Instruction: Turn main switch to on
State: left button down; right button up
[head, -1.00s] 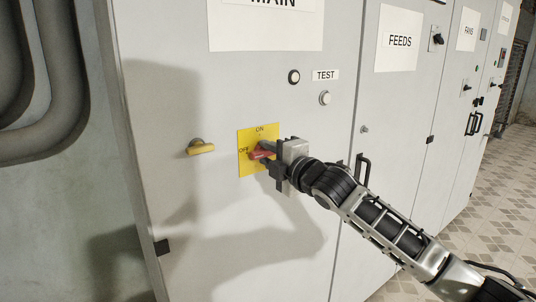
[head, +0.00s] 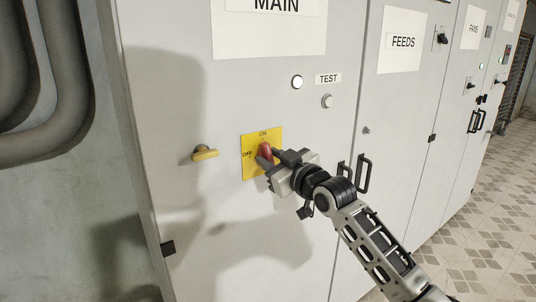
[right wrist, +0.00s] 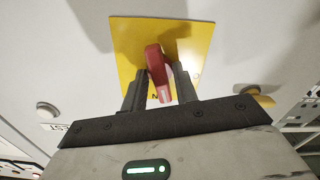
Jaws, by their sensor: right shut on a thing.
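The main switch is a red handle (head: 265,150) on a yellow plate (head: 248,168) marked ON at the top and OFF at the left. The handle now stands close to upright, its upper end towards the ON mark. My right gripper (head: 268,158) is at the plate with its fingers around the handle, shut on it. The right wrist view shows the red handle (right wrist: 157,72) between the two dark fingers (right wrist: 160,80), in front of the yellow plate (right wrist: 200,38). The fingers hide part of the handle in the head view. My left gripper is not in view.
A round lamp (head: 297,82) above the plate glows white. A white button (head: 327,101) sits below the TEST label (head: 328,79). A yellow door handle (head: 205,155) sticks out left of the plate. Black door handles (head: 363,174) are to the right.

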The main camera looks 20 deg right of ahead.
jog(key=m, duration=0.2)
jog(key=shift+m, duration=0.4)
jog(key=o, duration=0.7)
jog(key=shift+c, duration=0.2)
jog(key=v, duration=0.7)
